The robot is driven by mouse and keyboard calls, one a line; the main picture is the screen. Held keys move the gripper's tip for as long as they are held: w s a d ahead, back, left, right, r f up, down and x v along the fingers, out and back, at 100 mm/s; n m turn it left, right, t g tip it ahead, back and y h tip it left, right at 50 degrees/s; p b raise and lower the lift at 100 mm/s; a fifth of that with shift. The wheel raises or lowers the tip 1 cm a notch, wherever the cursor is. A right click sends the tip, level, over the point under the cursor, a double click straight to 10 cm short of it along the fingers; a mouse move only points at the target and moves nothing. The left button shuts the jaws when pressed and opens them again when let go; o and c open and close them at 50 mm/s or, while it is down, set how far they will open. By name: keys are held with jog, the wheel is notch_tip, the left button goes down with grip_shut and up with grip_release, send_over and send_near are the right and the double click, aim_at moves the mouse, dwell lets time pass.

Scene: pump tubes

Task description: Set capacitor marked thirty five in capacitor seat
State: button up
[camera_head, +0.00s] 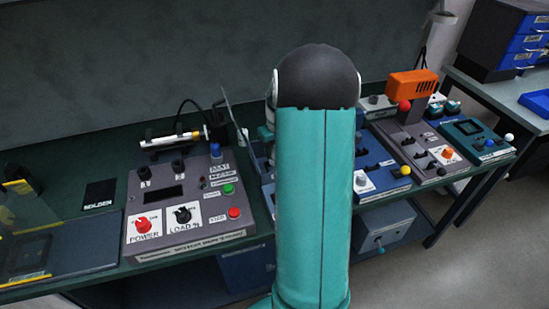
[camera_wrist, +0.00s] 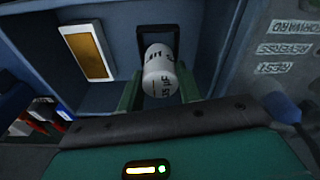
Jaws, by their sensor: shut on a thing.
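The capacitor (camera_wrist: 159,73) is a white can with black print in the wrist view; the print is turned sideways and seems to include 35. My gripper (camera_wrist: 160,88) is shut on it, with one green finger on each side. A black upright frame (camera_wrist: 143,37) stands directly behind the can, inside a blue-grey recess; it may be the capacitor seat, and I cannot tell whether the can touches it. In the head view, my teal arm hides the gripper, the can and the frame.
A tan plate in a white frame (camera_wrist: 88,52) is on the recess wall, left of the can. In the head view, a grey control box (camera_head: 185,205) stands left of my arm and several switch boxes (camera_head: 425,150) right.

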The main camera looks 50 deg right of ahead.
jog(key=shift+f, duration=1.75)
jog(key=shift+f, duration=0.15)
jog(key=o, duration=1.1)
jog(key=r, duration=0.4)
jog(key=s+r, duration=0.1)
jog(key=r, duration=0.7)
jog(key=shift+s+a+r, duration=0.15)
jog(key=shift+s+a, duration=0.05)
jog(key=shift+a, duration=0.05)
